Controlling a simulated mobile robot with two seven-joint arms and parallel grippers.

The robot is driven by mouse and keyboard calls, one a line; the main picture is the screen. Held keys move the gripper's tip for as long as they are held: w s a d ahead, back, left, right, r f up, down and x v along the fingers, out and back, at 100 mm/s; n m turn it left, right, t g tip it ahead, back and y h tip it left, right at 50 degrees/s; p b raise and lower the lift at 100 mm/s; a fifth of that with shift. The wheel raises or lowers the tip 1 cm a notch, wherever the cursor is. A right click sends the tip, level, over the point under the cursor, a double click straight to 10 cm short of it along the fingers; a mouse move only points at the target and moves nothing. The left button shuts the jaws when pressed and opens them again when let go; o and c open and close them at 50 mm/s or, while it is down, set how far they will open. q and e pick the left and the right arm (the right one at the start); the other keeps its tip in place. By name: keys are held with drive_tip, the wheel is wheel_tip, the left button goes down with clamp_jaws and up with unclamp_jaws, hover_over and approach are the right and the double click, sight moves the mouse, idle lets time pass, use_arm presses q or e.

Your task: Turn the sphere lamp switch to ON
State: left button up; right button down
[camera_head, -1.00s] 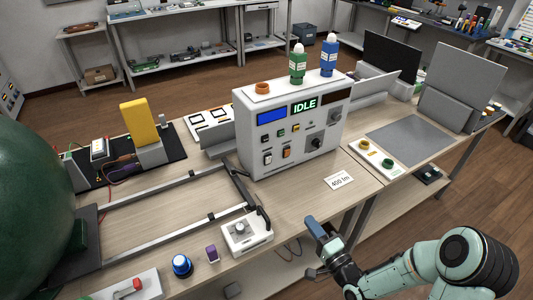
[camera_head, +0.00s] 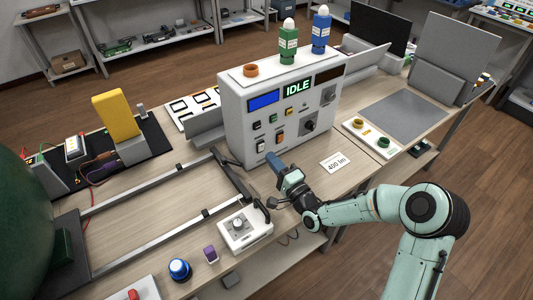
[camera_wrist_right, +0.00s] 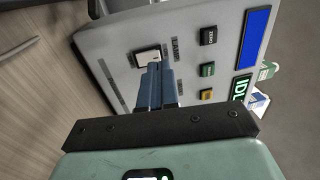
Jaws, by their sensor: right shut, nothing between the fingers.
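The white control box (camera_head: 238,128) stands on the bench and its display reads IDLE. A white rocker switch (camera_head: 260,146) sits at the lower left of its front face; it also shows in the right wrist view (camera_wrist_right: 146,57), beside small lettering. Which way the rocker is tipped I cannot tell. My right gripper (camera_head: 270,164) is in front of the panel, just below this switch. In the right wrist view its blue fingers (camera_wrist_right: 155,70) are shut and empty, with the tips at the switch's edge; contact is unclear. My left gripper is not in view.
An orange switch (camera_head: 280,137) and a black knob (camera_head: 309,126) are to the right on the panel. A small white box with a knob (camera_head: 240,241) stands in front. A dark green sphere (camera_head: 25,215) fills the left edge. A 400 lm card (camera_head: 336,162) lies at the right.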

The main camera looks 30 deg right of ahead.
sight(261, 145)
drive_tip(key=shift+w+a+r, duration=0.1)
drive_tip(key=shift+w+r, duration=0.05)
drive_tip(key=shift+w, duration=0.75)
drive_tip(key=shift+w+a+r, duration=0.1)
drive_tip(key=shift+w, duration=0.8)
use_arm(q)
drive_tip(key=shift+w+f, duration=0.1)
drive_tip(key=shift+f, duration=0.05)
